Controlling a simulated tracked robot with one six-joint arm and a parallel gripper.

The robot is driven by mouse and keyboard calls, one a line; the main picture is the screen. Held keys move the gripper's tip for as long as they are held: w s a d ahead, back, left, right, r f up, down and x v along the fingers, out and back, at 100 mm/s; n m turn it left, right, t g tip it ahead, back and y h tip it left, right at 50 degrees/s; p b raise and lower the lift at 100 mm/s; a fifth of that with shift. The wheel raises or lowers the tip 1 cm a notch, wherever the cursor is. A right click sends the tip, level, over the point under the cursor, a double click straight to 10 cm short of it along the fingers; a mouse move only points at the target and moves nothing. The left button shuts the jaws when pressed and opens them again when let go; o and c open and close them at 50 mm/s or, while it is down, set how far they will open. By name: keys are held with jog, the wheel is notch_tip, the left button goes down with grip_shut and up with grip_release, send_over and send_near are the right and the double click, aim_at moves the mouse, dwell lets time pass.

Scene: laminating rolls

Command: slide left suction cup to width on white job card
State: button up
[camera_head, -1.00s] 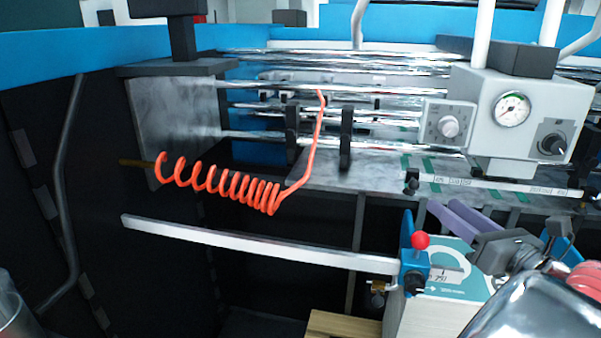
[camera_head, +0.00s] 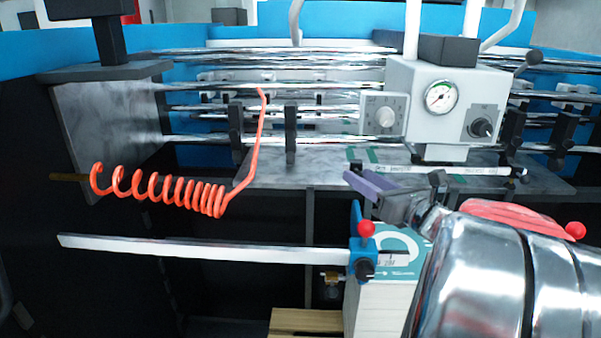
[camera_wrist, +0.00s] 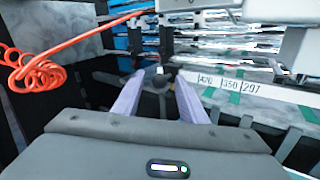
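A blue block with a red ball knob (camera_head: 364,250), likely the left suction cup, sits at the right end of a pale bar (camera_head: 200,248). I see nothing held.
A scale strip (camera_wrist: 232,84) marked 420, 350 and 297 lies ahead. A grey box with a gauge (camera_head: 440,100) stands behind my gripper. A coiled orange hose (camera_head: 170,190) hangs at left. A second red knob (camera_head: 575,231) shows at right, beyond my arm.

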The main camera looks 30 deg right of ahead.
jog(key=shift+c, duration=0.4)
grip_shut()
